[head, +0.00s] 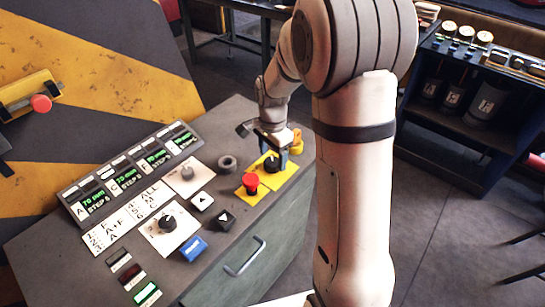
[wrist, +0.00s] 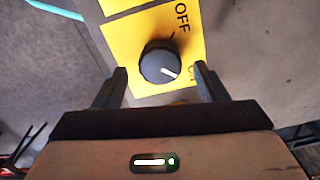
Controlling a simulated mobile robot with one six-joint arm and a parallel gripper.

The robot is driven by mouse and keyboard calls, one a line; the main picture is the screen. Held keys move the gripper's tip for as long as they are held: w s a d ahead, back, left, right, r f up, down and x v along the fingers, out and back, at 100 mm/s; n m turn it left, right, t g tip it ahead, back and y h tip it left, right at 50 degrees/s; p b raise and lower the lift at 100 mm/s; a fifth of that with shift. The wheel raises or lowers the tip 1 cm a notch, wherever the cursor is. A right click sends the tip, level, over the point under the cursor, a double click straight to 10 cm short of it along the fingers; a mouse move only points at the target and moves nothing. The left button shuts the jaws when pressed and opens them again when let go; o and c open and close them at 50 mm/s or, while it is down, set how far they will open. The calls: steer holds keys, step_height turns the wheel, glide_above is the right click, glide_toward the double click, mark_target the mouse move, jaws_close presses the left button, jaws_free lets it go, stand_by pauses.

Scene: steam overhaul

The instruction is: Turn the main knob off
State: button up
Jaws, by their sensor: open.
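The main knob (wrist: 161,62) is round and black, on a yellow plate (wrist: 120,28) in the wrist view. Its white mark points to the lower right, towards a label partly hidden by my right finger. The word OFF stands above right of the knob. My gripper (wrist: 160,70) is open, one finger on each side of the knob, with gaps visible. In the head view, my gripper (head: 276,147) is over the black knob (head: 271,164) at the panel's right end. Whether the fingertips reach down around the knob is unclear.
A red button (head: 250,181) stands next to the knob on yellow. The grey console (head: 215,265) also carries black knobs on white plates (head: 167,225), a blue button (head: 194,248) and lit displays (head: 125,170). A dark shelf unit (head: 470,100) stands at the right.

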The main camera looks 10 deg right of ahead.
steer(key=shift+f, duration=0.85)
steer(key=shift+c, duration=0.5)
steer(key=c, duration=0.9)
